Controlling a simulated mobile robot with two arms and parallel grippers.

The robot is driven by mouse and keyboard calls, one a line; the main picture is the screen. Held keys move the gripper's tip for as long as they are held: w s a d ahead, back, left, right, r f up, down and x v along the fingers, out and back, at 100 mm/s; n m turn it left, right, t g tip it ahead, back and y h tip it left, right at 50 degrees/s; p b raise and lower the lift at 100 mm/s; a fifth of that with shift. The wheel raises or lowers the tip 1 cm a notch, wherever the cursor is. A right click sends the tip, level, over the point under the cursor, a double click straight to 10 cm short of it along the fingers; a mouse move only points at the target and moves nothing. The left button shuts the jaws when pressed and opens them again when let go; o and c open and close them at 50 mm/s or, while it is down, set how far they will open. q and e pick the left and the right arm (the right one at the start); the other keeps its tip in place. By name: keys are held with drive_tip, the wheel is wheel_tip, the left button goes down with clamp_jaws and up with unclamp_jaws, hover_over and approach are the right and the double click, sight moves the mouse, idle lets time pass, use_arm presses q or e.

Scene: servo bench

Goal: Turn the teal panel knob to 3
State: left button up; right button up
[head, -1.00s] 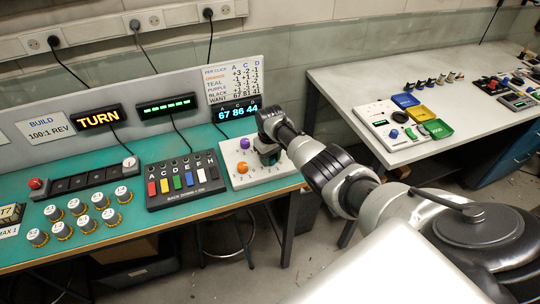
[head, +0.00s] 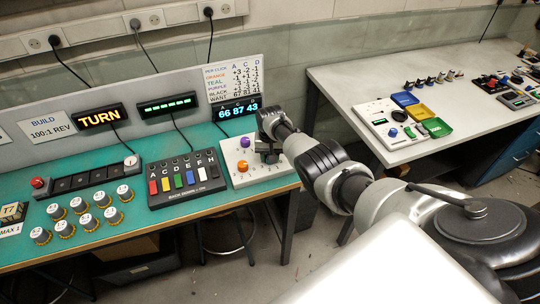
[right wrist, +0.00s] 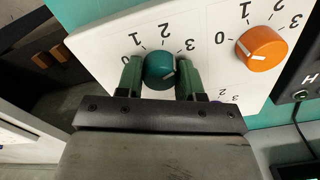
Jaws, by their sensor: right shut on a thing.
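The teal knob (right wrist: 160,68) stands on a white panel (right wrist: 105,50) with numbers 0 to 3 printed around it. My right gripper (right wrist: 161,80) is shut on it, one finger on each side. In the head view the right gripper (head: 268,155) covers the teal knob on the panel (head: 232,152). My left gripper is out of view.
An orange knob (right wrist: 261,48) sits beside the teal one; a purple knob (head: 245,142) is behind it. The display (head: 237,113) reads 66 87 43. A sign (head: 99,117) reads TURN. A row of coloured switches (head: 184,179) stands left of the panel.

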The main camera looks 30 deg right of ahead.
drive_tip(key=shift+w+r, duration=0.1)
idle(0.3)
drive_tip(key=o, duration=0.9)
drive_tip(key=shift+r, duration=0.35)
wheel_tip(320, 180, up, 3)
drive_tip(key=shift+f+p, duration=0.15)
drive_tip(key=shift+p, duration=0.85)
wheel_tip(320, 180, up, 7)
drive_tip(key=shift+r, duration=0.2)
drive_tip(key=shift+f, duration=0.1)
